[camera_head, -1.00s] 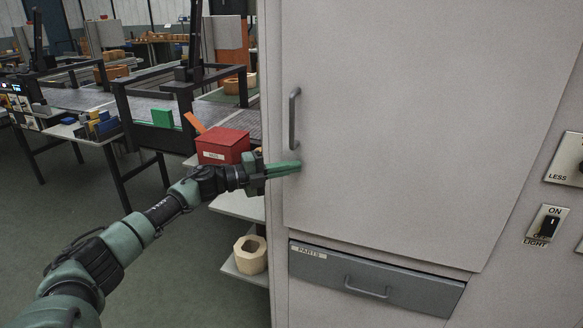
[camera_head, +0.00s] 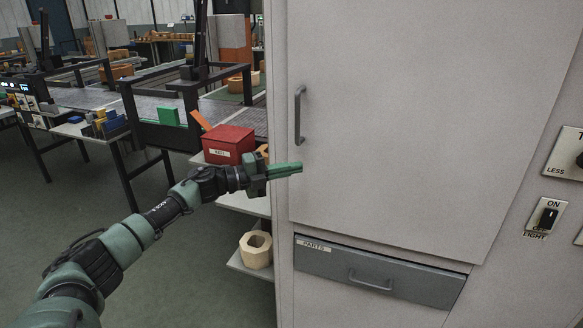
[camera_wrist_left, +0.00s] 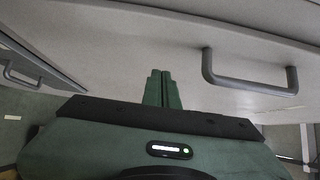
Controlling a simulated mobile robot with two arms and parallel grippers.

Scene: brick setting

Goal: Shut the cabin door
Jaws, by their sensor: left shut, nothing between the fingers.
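The cabin door (camera_head: 410,120) is a large pale grey panel at the right of the head view, with a grey bar handle (camera_head: 299,114) near its left edge. The door looks flush or nearly flush with its frame; I cannot tell whether a gap is left. My left gripper (camera_head: 300,168) is shut and empty, its green fingertips at the door's left edge, below the handle. In the left wrist view the closed fingers (camera_wrist_left: 162,88) point at the pale door panel (camera_wrist_left: 150,55), with the handle (camera_wrist_left: 250,75) to their right. Whether they touch is unclear. My right gripper is out of view.
A grey drawer (camera_head: 375,275) marked PARTS sits below the door. A light switch (camera_head: 546,217) is at the right. Behind my left arm are a red box (camera_head: 229,144) on a shelf and a wooden hexagonal ring (camera_head: 256,250) lower down. Open floor lies at left.

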